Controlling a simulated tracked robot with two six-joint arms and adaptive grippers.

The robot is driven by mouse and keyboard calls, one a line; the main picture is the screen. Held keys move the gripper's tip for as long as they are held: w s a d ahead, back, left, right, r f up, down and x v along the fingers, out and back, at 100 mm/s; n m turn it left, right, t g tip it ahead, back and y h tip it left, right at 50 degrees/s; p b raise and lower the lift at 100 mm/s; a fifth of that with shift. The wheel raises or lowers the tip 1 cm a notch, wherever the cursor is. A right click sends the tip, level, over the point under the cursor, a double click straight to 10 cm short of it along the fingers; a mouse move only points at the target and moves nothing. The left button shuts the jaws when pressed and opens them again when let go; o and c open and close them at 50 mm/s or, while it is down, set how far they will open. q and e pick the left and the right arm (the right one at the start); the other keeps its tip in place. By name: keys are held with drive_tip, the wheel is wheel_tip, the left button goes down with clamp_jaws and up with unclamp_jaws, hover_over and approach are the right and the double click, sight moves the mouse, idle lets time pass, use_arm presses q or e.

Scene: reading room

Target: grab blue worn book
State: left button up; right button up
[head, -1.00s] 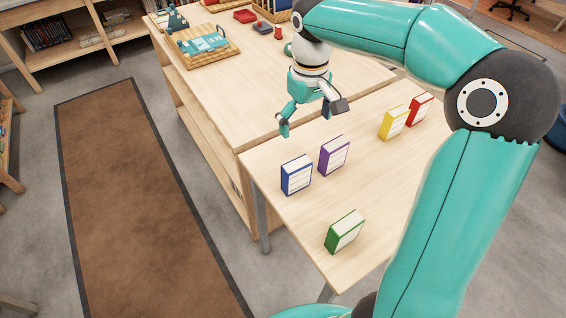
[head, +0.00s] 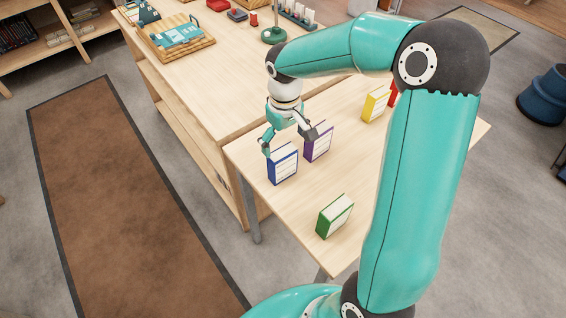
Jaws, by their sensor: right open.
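The blue book (head: 283,165) stands upright on the light wooden table (head: 300,221), near its left edge. My right gripper (head: 291,147) is open, its fingers spread at the top of the blue book. One finger is by the book's upper left; the other is over toward the purple book (head: 318,143). I cannot tell whether the fingers touch the blue book. My left gripper is not in view.
A green book (head: 335,216) stands nearer on the same table. A yellow book (head: 376,104) and a partly hidden red book (head: 394,95) stand farther back. A bigger table (head: 190,79) with a wicker tray (head: 207,49) adjoins it.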

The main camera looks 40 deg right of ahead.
sight(282, 152)
drive_tip(key=shift+w+a+f+p, duration=0.1)
drive_tip(key=shift+f+p, duration=0.2)
drive_tip(key=shift+f, duration=1)
drive_tip(key=shift+w+a+f+p, duration=0.1)
drive_tip(key=shift+f+p, duration=0.15)
drive_tip(key=shift+f, duration=1.05)
drive_tip(key=c, duration=1.1)
drive_tip(key=shift+c, duration=0.2)
drive_tip(key=shift+r, duration=0.15)
